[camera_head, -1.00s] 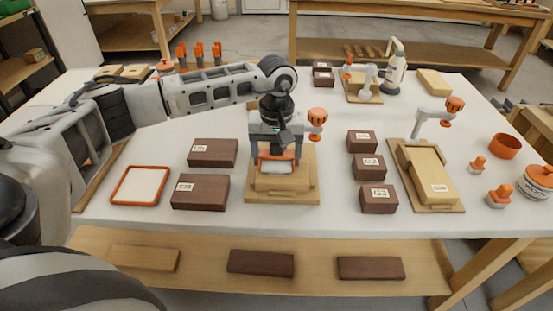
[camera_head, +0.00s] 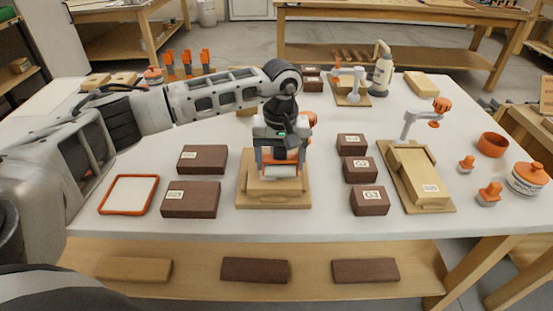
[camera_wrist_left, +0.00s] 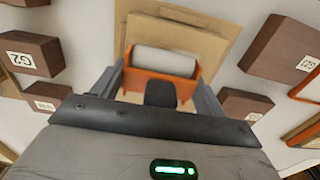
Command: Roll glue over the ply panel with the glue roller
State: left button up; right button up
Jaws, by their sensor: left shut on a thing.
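The glue roller (camera_wrist_left: 165,62) has a white sleeve in an orange frame with a dark handle. It also shows in the head view (camera_head: 280,170). My left gripper (camera_head: 280,158) is shut on it, pointing down over the ply panel. The ply panel (camera_head: 262,186) lies on a wooden base board (camera_head: 275,202) at the table's middle. In the left wrist view the sleeve is over the ply panel (camera_wrist_left: 185,38); whether it touches the panel I cannot tell. Part of the panel is hidden by the roller and gripper. My right gripper is not in view.
Dark labelled blocks stand left (camera_head: 190,199) and right (camera_head: 369,200) of the base board. An orange-rimmed tray (camera_head: 129,194) lies at far left. A second board with a clamp (camera_head: 420,185) is at right, beside an orange bowl (camera_head: 493,144) and a glue pot (camera_head: 528,178).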

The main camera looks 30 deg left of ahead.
pick_arm(q)
jog(key=shift+s+d+p, duration=0.15)
jog(key=shift+s+d, duration=0.15)
jog(key=shift+s, duration=0.2)
jog(key=shift+s+d+p, duration=0.15)
jog(key=shift+s+d, duration=0.15)
jog(key=shift+s, duration=0.2)
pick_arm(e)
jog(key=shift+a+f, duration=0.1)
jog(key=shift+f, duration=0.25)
